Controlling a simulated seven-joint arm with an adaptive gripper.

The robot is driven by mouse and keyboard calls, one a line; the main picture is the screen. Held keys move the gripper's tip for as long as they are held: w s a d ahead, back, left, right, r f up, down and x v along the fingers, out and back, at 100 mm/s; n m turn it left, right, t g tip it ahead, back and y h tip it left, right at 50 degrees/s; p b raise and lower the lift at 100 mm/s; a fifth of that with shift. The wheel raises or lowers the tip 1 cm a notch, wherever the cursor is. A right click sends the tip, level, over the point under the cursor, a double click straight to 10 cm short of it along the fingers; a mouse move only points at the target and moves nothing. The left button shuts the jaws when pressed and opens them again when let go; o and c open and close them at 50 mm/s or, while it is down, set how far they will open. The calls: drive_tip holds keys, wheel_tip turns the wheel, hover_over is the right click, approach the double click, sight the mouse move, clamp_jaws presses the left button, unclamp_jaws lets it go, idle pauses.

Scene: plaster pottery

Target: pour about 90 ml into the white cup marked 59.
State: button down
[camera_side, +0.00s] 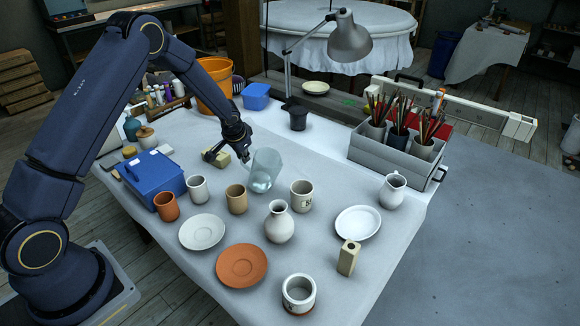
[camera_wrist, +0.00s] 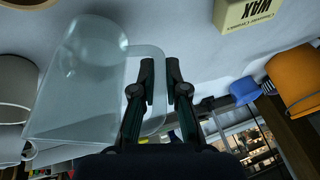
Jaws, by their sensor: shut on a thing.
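My gripper (camera_side: 246,157) is shut on the handle of a clear glass jug (camera_side: 265,170). The wrist view shows the jug (camera_wrist: 85,85) left of the fingertips (camera_wrist: 166,72), with its handle between them. The jug leans slightly in the side view and seems to hold a little clear liquid low down. A pale cup with dark marks (camera_side: 302,196) stands just right of the jug; the marks look like a number starting with 5, but I cannot read them fully. Whether it holds anything is unclear. A white cup with a brown base (camera_side: 299,293) stands at the front; no number is readable on it.
A white vase (camera_side: 279,224) stands in front of the jug. A tan cup (camera_side: 236,199), a white cup (camera_side: 197,188) and a terracotta cup (camera_side: 166,206) stand left. Plates (camera_side: 242,265) lie in front.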

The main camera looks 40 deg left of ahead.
sight(256, 151)
drive_tip(key=shift+w+d+r+y, duration=0.15)
drive_tip(key=shift+d+r+y, duration=0.15)
drive_tip(key=shift+d+r, duration=0.1)
drive_tip(key=d+y, duration=0.1)
drive_tip(key=d+r+y, duration=0.1)
drive_tip(key=d+y, duration=0.1)
drive_tip(key=shift+w+d+r+m, duration=0.1)
drive_tip(key=shift+w+r+m, duration=0.15)
drive_tip(key=shift+r+m, duration=0.15)
drive_tip(key=shift+w+d+r+y, duration=0.1)
drive_tip(key=shift+d+r+y, duration=0.55)
drive_tip(key=shift+r+y, duration=0.2)
drive_tip(key=shift+w+d+r+m+y, duration=0.1)
drive_tip(key=shift+d+r+m+y, duration=0.25)
drive_tip(key=shift+r+y, duration=0.35)
drive_tip(key=shift+d+r+m+y, duration=0.15)
drive_tip(key=shift+d+r+y, duration=0.3)
drive_tip(key=shift+r+y, duration=0.25)
drive_tip(key=shift+d+r+g+y, duration=0.3)
drive_tip(key=shift+d+r+y, duration=0.2)
drive_tip(key=shift+r+y, duration=0.1)
drive_tip(key=shift+w+d+r+m+y, duration=0.15)
drive_tip(key=shift+d+r+m+y, duration=0.2)
drive_tip(key=shift+d+r, duration=0.1)
drive_tip(key=shift+w+d+r+y, duration=0.1)
drive_tip(key=shift+d+r+y, duration=0.25)
drive_tip(key=shift+d, duration=0.25)
drive_tip(key=shift+w+d+r+y, duration=0.1)
drive_tip(key=shift+d+r+y, duration=0.1)
drive_tip(key=shift+d+y, duration=0.3)
